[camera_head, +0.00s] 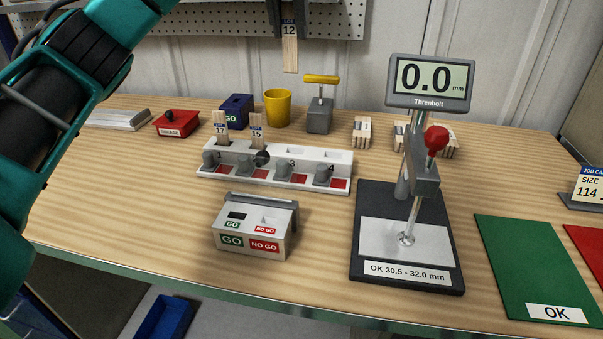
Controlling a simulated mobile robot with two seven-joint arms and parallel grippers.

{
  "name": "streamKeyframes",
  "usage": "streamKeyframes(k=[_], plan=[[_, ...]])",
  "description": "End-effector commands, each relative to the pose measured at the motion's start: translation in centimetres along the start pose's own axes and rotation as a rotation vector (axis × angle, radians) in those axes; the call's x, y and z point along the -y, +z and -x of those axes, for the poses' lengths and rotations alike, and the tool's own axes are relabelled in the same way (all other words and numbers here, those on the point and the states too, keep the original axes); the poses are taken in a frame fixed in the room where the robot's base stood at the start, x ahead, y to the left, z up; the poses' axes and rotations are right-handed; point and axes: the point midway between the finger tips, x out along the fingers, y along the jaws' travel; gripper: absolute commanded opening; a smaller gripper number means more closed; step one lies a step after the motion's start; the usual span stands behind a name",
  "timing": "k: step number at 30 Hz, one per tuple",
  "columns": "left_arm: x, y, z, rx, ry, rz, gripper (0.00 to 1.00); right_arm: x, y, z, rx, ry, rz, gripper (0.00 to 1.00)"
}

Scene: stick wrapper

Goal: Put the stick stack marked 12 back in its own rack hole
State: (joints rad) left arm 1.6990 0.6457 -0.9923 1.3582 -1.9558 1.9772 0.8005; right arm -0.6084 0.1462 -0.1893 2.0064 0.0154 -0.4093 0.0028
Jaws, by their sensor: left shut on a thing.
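The white rack (206,183) stands on the table, well below and nearer. Stacks marked 17 (220,128) and 15 (257,131) stand upright in its left part. The slots to their right look empty. My right gripper is out of view.
A yellow cup (277,108), a blue box (235,110) and a grey stand with a yellow handle (319,113) stand behind the rack. A GO/NO GO box (254,226) is in front. A red box (177,125) is at left.

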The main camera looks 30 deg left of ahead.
Motion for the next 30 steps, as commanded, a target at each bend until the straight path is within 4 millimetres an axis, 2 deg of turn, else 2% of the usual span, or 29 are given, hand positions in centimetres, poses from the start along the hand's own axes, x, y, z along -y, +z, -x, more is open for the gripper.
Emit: streamKeyframes(k=[4, 8, 22, 25, 30], plan=[[0.1, 0.8, -0.4, 0.001, 0.006, 0.001, 0.0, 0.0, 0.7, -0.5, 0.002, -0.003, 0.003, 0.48], [0.0, 0.6, -1.4, -0.001, 0.011, 0.0, 0.0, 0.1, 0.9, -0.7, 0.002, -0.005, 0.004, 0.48], [-0.1, -4.0, -12.3, -0.004, 0.011, 0.0, 0.0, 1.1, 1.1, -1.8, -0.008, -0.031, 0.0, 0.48], [-0.1, -4.6, -13.9, -0.003, 0.01, 0.0, 0.0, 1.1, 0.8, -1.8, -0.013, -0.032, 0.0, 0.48], [-0.1, -5.1, -15.0, 0.0, 0.01, 0.0, 0.0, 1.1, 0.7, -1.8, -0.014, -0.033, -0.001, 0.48]])
